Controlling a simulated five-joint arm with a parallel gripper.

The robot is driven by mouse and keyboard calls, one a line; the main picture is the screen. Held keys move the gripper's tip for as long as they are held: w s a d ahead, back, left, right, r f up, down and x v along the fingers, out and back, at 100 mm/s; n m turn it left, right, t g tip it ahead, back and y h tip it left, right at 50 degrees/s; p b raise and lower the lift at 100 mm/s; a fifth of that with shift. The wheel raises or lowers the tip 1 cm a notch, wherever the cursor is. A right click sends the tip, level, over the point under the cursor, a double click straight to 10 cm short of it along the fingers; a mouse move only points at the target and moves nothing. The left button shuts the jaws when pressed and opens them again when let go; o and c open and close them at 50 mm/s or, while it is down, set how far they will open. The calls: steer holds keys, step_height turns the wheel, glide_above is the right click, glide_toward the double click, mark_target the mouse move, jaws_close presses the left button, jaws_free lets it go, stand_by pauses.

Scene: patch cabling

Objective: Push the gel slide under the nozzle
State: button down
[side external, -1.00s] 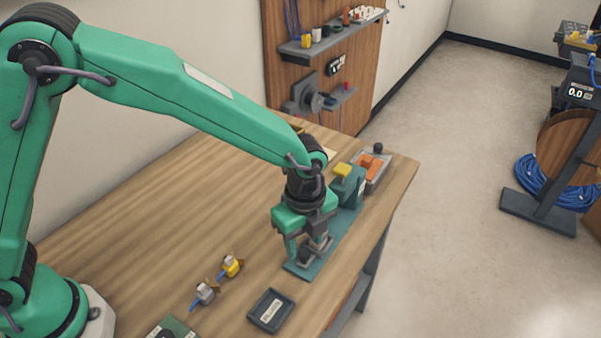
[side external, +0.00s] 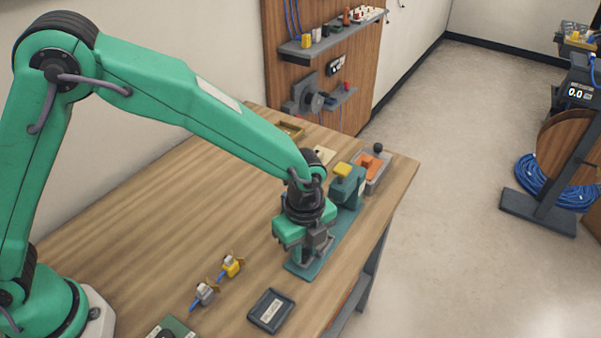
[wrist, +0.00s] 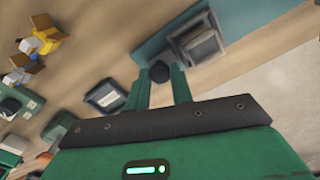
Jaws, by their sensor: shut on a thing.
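The gel slide (wrist: 195,40) is a grey block with a raised frame, on a teal base (wrist: 155,42) in the wrist view. A dark round knob (wrist: 159,70) stands at the slide's near end. My gripper (wrist: 158,78) is shut on this knob, with one green finger on each side. In the side view my gripper is low over the near end of the teal base (side external: 336,243) and partly hides the slide. The teal press body (side external: 348,190) with a yellow top stands at the base's far end. Its nozzle cannot be made out.
A dark labelled tray (side external: 271,311) lies left of the base, near the table's front edge. A yellow connector (side external: 232,266) and a grey connector (side external: 205,293) lie farther left. An orange piece (side external: 370,165) sits in a grey holder beyond the press. The middle of the table is clear.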

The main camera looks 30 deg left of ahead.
steer(key=shift+w, duration=2.25)
steer(key=c, duration=1.2)
jaws_free()
steer(key=shift+r, duration=0.1)
step_height(320, 180, up, 8)
steer(key=shift+c, duration=0.2)
